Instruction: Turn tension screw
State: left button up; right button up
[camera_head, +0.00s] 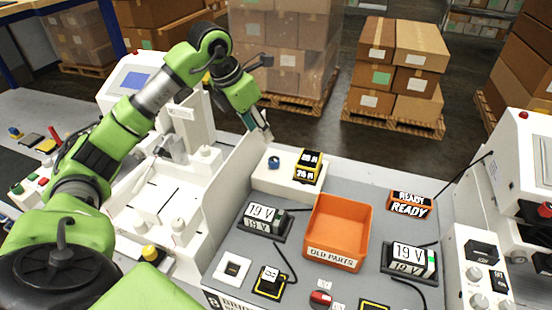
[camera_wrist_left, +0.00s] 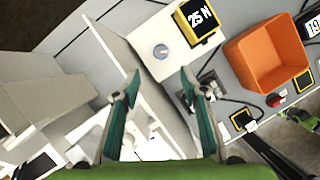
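The tension screw appears to be the small blue-grey knob (camera_head: 274,162) on top of a white block (camera_head: 263,180). The knob also shows in the left wrist view (camera_wrist_left: 161,51). A yellow-framed display (camera_head: 308,166) beside it reads 25 N in the left wrist view (camera_wrist_left: 198,18). My left gripper (camera_head: 265,132) points down above and behind the block in the head view. In the left wrist view its two teal fingers (camera_wrist_left: 160,73) are wide apart and empty, with the knob beyond their tips and between them. I cannot make out my right gripper.
An orange bin (camera_head: 337,232) labelled OLD PARTS stands right of the block. 19 V displays (camera_head: 262,220) (camera_head: 408,260), a READY sign (camera_head: 409,204) and a red switch (camera_head: 320,298) share the grey panel. A white wall (camera_head: 232,178) rises left of the block.

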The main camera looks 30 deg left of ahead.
aim_at(274, 159)
pick_arm(q)
jog(key=p+x, duration=0.3)
jog(key=x, duration=0.8)
jog(key=shift+d+f+p, duration=0.15)
jog(key=shift+f+p, duration=0.1)
jog(key=shift+p, duration=0.1)
jog(key=shift+w+f, duration=0.2)
jog(key=shift+f, duration=0.45)
jog(key=c, duration=1.1)
